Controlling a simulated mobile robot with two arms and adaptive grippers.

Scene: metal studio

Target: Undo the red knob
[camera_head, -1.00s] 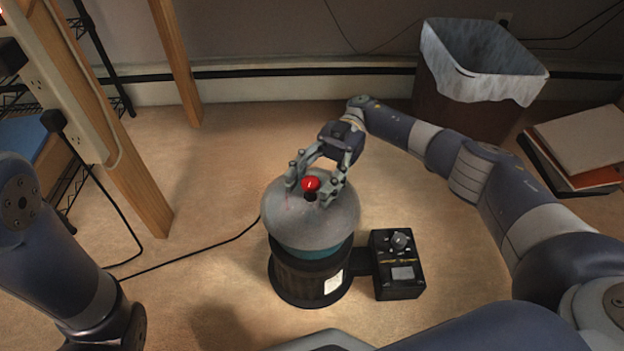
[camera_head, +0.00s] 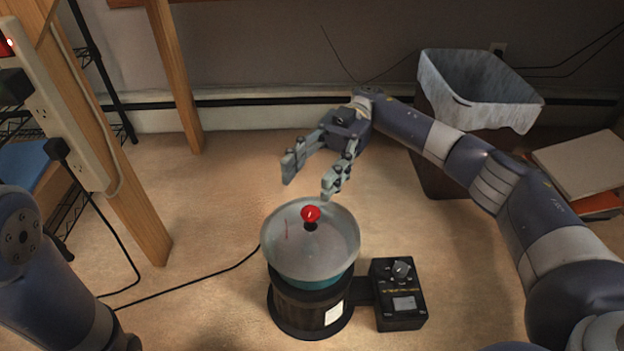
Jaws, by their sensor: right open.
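The red knob (camera_head: 310,214) stands upright at the centre of a pale round lid (camera_head: 335,240). The lid covers a round drum with a teal band and a black base (camera_head: 300,310). My right gripper (camera_head: 308,184) is open and empty, its fingers pointing down toward the knob. It sits above and behind the knob in the picture, apart from it. The knob and the short dark post under it are in full view. My left arm shows at the lower left, but its gripper is out of the picture.
A black control box (camera_head: 399,294) with a dial joins the drum's right side. A black cord (camera_head: 200,285) runs left over the floor. A lined waste bin (camera_head: 475,85) and stacked papers (camera_head: 585,165) stand at the right. Wooden posts (camera_head: 175,75) and a power strip (camera_head: 65,125) are at the left.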

